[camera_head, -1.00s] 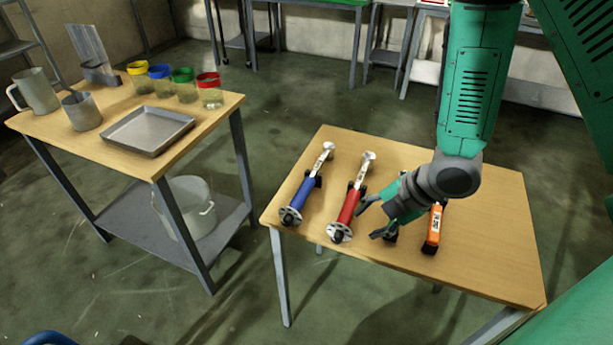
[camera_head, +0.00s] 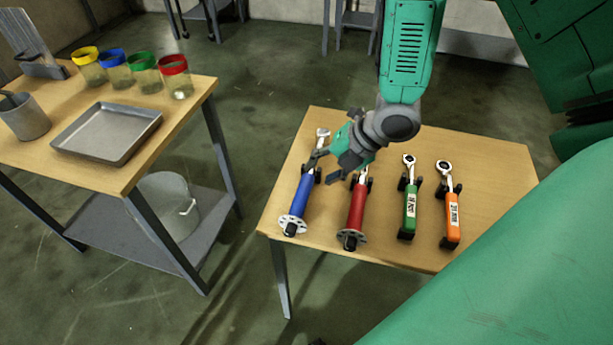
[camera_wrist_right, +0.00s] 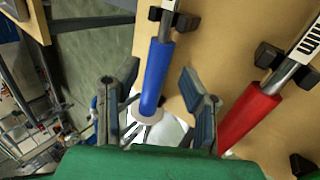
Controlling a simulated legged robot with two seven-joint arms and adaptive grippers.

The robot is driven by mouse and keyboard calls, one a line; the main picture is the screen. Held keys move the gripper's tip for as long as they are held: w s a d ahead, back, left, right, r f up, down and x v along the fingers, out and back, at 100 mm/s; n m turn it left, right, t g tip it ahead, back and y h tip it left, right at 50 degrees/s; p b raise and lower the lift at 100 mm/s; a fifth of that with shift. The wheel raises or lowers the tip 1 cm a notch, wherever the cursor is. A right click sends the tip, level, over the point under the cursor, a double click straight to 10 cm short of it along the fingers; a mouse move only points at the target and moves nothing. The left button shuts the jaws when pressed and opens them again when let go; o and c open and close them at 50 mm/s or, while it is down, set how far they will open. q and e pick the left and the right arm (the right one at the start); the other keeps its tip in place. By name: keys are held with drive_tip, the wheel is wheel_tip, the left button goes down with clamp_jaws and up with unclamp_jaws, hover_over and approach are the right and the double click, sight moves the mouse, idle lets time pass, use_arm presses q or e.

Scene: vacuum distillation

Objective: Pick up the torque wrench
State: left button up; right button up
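Four wrench-like tools lie on stands on the wooden table (camera_head: 490,180); I cannot tell which is the torque wrench. They are a blue-handled one (camera_head: 302,197), a red-handled one (camera_head: 356,212), a green-handled one (camera_head: 411,208) and an orange-handled one (camera_head: 452,215). My right gripper (camera_head: 334,170) is open and empty over the blue and red tools, hiding part of their shafts. In the right wrist view, the blue handle (camera_wrist_right: 156,75) shows between the open fingers (camera_wrist_right: 159,85), and the red handle (camera_wrist_right: 250,112) is to their right. My left gripper is not in view.
A second table at left holds a metal tray (camera_head: 107,133), a metal cup (camera_head: 24,117) and several colour-rimmed jars, including a red-rimmed one (camera_head: 175,76). A pot (camera_head: 166,205) stands on its lower shelf. The right table's right side is bare.

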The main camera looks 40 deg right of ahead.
sight(311, 180)
drive_tip(key=shift+w+f, duration=0.4)
drive_tip(key=shift+f, duration=0.7)
drive_tip(key=w+a+f, duration=0.2)
drive_tip(key=a+f, duration=0.1)
drive_tip(key=shift+f+b, duration=0.25)
drive_tip(key=shift+b, duration=0.1)
drive_tip(key=shift+d, duration=0.4)
clamp_jaws()
